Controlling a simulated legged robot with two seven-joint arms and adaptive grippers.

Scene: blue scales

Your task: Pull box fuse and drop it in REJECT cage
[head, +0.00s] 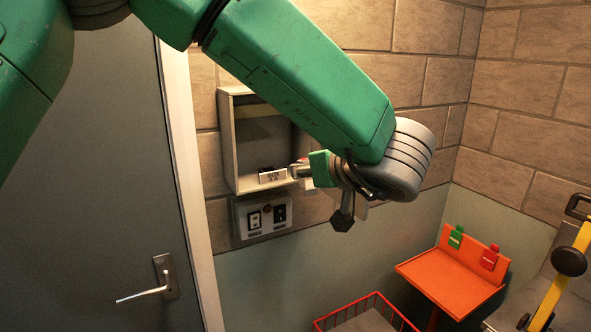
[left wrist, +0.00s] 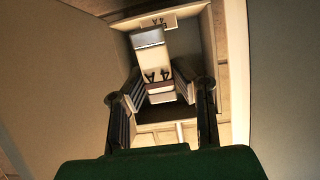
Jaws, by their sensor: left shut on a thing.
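The fuse box (head: 231,142) is an open pale wall box with a label plate (head: 272,175) low inside it. My left gripper (head: 301,172) is at the box's lower right front. In the left wrist view, its two dark fingers are shut on a pale fuse (left wrist: 153,78) marked 4A, with the box and label plate (left wrist: 150,24) behind it. I cannot tell whether the fuse is still seated or clear of its holder. A red wire cage (head: 318,325) stands on the floor at the bottom; no REJECT lettering is readable. My right gripper is not in view.
A switch panel (head: 264,216) is just below the box. A grey door with a lever handle (head: 148,287) is at the left. An orange stand (head: 450,275) with green and red tags is at the right, beside a yellow-barred object (head: 560,285).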

